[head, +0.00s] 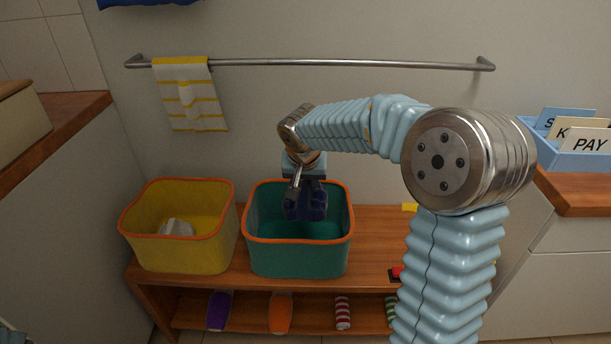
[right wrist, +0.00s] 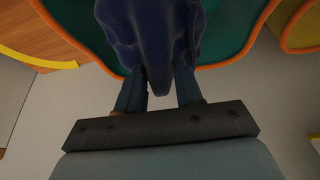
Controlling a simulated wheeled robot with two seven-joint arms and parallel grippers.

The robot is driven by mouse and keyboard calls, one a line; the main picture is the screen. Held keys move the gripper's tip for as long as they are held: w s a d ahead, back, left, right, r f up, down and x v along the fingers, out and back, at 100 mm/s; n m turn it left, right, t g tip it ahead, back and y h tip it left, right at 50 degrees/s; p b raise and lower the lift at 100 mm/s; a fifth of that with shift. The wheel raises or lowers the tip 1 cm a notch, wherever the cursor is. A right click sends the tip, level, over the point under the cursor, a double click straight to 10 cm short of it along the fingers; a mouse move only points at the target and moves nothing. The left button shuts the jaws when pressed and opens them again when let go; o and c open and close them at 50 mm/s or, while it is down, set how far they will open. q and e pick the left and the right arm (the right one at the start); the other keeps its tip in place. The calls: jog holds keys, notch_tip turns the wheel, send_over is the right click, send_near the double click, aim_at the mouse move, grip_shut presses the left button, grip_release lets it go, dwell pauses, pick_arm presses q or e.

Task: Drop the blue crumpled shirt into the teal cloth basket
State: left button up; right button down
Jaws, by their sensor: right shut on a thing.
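The blue crumpled shirt (head: 306,206) hangs dark and bunched from my right gripper (head: 305,186). The gripper points down and is shut on it, with the shirt at the mouth of the teal cloth basket (head: 297,262). The basket has an orange rim and stands on a wooden bench. In the right wrist view the shirt (right wrist: 150,35) is between the two fingers (right wrist: 160,90), with the teal inside and orange rim of the basket (right wrist: 235,35) beyond it. The basket's floor is partly hidden by the shirt.
A yellow basket (head: 180,255) with a pale item (head: 177,228) in it stands just left. A metal rail (head: 330,64) with a striped towel (head: 190,95) runs behind. A blue card box (head: 575,155) sits at right.

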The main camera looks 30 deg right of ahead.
notch_tip(320, 180, down, 2)
jog(key=shift+f+b, duration=0.25)
jog(key=shift+b, duration=0.25)
jog(key=c, duration=0.7)
grip_release()
jog(key=shift+o, duration=0.2)
jog(key=v, duration=1.4)
jog(key=shift+s+f, duration=0.1)
